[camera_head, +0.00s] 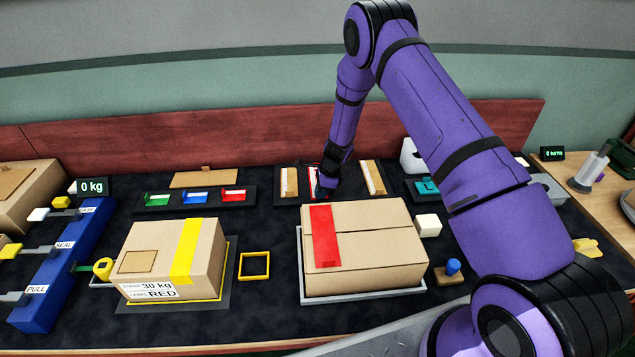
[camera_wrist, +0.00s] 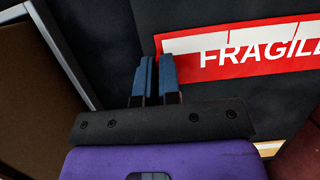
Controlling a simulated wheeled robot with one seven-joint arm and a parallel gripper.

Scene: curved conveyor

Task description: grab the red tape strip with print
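The red tape strip with white "FRAGILE" print (camera_wrist: 245,50) lies on a dark surface in the wrist view, running off the right edge. In the head view only a thin part of this strip (camera_head: 313,182) shows in the rack beside my gripper. My gripper (camera_wrist: 157,75) is at the strip's left end. Its two blue fingers stand close together with a narrow gap, and the right finger covers part of the strip's end. I cannot tell whether the strip is between the fingers. In the head view my gripper (camera_head: 324,190) is small and dark.
The strip rack (camera_head: 342,195) holds other strips at left and right. A cardboard box with red tape (camera_head: 370,245) stands just in front. Small red, blue and green trays (camera_head: 195,197) lie to the left. A yellow-taped box (camera_head: 200,250) stands front left.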

